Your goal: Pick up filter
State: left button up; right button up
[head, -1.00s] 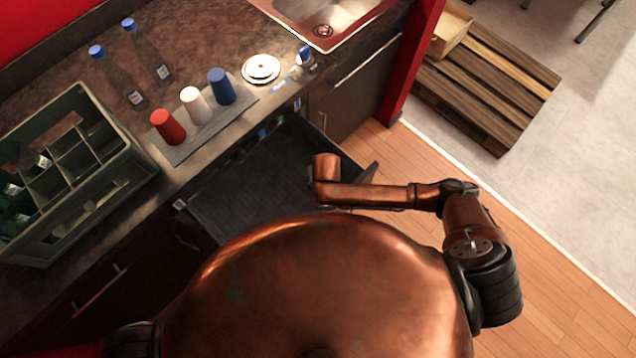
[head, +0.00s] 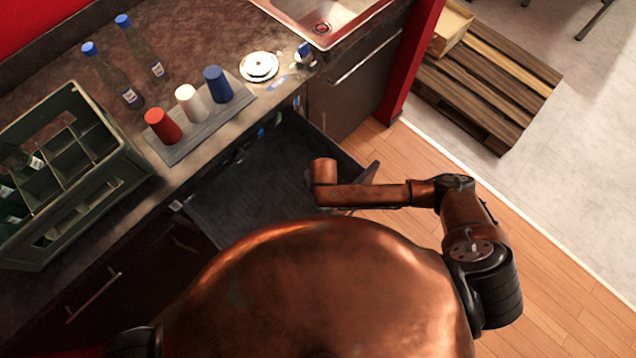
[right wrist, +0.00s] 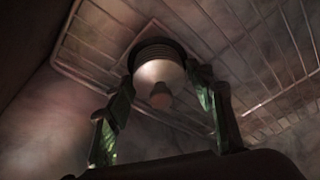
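In the right wrist view, a pale, rounded, cone-like object with a dark ribbed collar and a small knob (right wrist: 160,72) lies between the fingertips; it may be the filter, but I cannot be sure. My right gripper (right wrist: 163,78) has its two green-padded fingers wide apart, one on each side of this object. The tips are close to its sides; I cannot tell whether they touch it. In the head view my right arm reaches over the open drawer (head: 250,185), and its gripper is hidden. My left gripper is not in view.
A wire rack (right wrist: 225,45) lies behind the object. On the counter are a green crate (head: 125,165), red (head: 162,127), white (head: 189,104) and blue (head: 217,85) cups on a grey mat, two bottles, and a round white item (head: 259,66) near the sink (head: 325,12).

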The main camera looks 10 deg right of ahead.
jog(key=c, duration=0.8)
jog(key=shift+r, duration=0.1)
